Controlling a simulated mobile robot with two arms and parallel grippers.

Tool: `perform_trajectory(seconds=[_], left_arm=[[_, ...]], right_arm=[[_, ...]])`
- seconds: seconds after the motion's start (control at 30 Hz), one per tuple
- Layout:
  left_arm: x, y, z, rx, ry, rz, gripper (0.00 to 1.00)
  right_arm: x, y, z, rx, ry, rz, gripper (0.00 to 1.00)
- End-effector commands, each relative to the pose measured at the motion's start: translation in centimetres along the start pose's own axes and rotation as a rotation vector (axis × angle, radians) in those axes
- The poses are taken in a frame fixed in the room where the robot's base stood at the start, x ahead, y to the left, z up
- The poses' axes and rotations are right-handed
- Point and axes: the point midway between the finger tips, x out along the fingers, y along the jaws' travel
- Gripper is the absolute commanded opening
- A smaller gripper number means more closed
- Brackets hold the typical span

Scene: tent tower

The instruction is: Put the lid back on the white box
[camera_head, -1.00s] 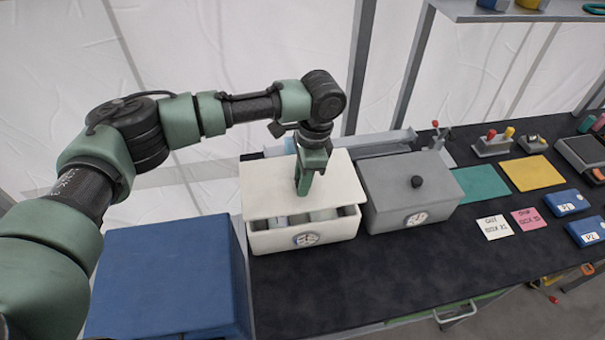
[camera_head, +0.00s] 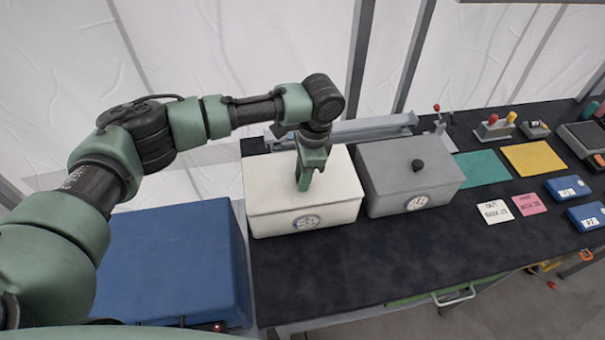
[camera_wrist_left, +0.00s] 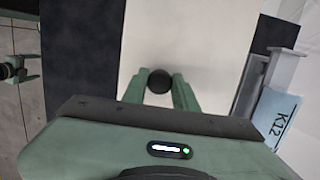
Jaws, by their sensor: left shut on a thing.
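The white box (camera_head: 275,223) stands on the dark bench top, with a round dial on its front. Its white lid (camera_head: 270,180) covers the top and looks level with the rim, with no opening showing at the front. My left gripper (camera_head: 303,182) points down over the middle of the lid. In the left wrist view its fingers are shut on the lid's black knob (camera_wrist_left: 159,81). The back rim of the box is hidden by the lid. A small green and black part at the left edge of the wrist view may be my right gripper; its jaws are unclear.
A grey box (camera_head: 385,190) with its lid on stands close at the right. A blue box (camera_head: 165,260) is at the left. A grey rail (camera_head: 370,128) lies behind. Notes, coloured mats and blue cases lie further right. The bench in front of the boxes is clear.

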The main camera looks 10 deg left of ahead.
Motion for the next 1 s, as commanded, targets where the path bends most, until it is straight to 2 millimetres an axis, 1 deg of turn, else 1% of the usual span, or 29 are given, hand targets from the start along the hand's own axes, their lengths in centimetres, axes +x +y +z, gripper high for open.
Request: perform_trajectory(seconds=[0.37, 1.0], left_arm=[[0.03, -0.03, -0.02, 0.000, 0.000, -0.001, 0.00], [0.79, -0.03, -0.14, -0.001, 0.000, -0.001, 0.00]], right_arm=[[0.01, 0.00, -0.27, 0.000, 0.004, 0.000, 0.81], [0.05, -0.27, -0.35, 0.000, 0.005, -0.003, 0.81]])
